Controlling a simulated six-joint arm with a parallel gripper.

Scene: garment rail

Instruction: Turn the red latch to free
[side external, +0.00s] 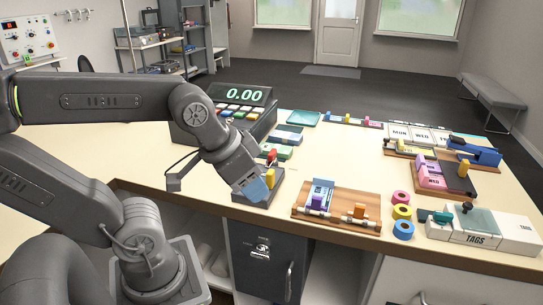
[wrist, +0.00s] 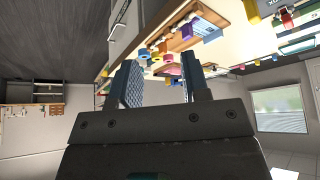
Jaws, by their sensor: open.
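A small red piece (side external: 271,156), likely the red latch, stands at the far end of a dark block (side external: 277,188) near the table's front edge. A yellow upright piece (side external: 270,178) stands nearer on the block. Which way the red piece is turned is too small to tell. My gripper (side external: 257,189) hangs at the block's near-left side and hides part of it; I cannot tell whether it touches. In the wrist view my gripper (wrist: 160,75) is open, with no object held between its fingers. A red piece (wrist: 287,18) shows at that view's upper right.
A wooden board (side external: 322,215) with blue, purple and orange pieces lies right of the block. Coloured rolls (side external: 402,212) and a TAGS box (side external: 478,228) stand farther right. The table's front edge is close below my gripper.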

